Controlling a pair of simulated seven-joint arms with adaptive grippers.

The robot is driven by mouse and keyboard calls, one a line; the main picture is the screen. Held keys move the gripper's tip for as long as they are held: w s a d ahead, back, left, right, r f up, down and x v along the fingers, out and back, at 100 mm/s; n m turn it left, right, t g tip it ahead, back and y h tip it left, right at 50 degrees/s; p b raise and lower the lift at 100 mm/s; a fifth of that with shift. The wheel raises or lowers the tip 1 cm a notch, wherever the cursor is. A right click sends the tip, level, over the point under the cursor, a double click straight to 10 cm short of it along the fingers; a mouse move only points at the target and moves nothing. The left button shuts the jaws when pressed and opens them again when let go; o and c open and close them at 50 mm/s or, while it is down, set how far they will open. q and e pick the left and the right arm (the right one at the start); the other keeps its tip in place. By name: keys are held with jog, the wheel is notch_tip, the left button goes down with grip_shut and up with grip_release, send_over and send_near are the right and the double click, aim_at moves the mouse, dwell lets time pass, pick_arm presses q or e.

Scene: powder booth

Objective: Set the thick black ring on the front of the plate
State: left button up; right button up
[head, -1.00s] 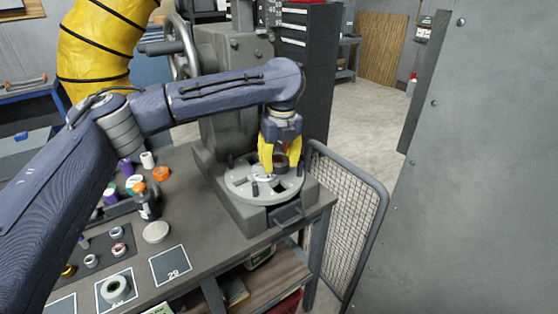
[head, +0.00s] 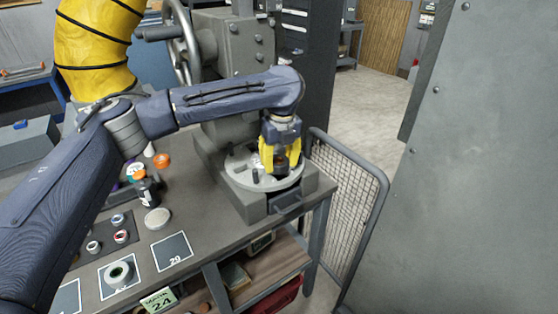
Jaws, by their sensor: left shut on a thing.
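The round grey plate (head: 240,177) lies on the machine base at the table's right end, with small upright pieces on it. My left gripper (head: 280,164) has yellow fingers and points down over the right part of the plate. It is shut on the thick black ring (head: 281,160), which shows as a dark shape between the fingers. The fingers hide much of the ring, and I cannot tell whether it touches the plate. My right gripper is not in view.
A mesh guard (head: 345,200) stands right of the table, before a large grey panel (head: 490,170).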

pick_arm(q)
jog(key=shift+f, duration=0.85)
dwell(0.5)
jog(key=o, duration=1.4)
notch_tip(320, 180, up, 12)
jog(key=s, duration=0.1)
jog(key=shift+s+d, duration=0.15)
jog(key=shift+d, duration=0.1)
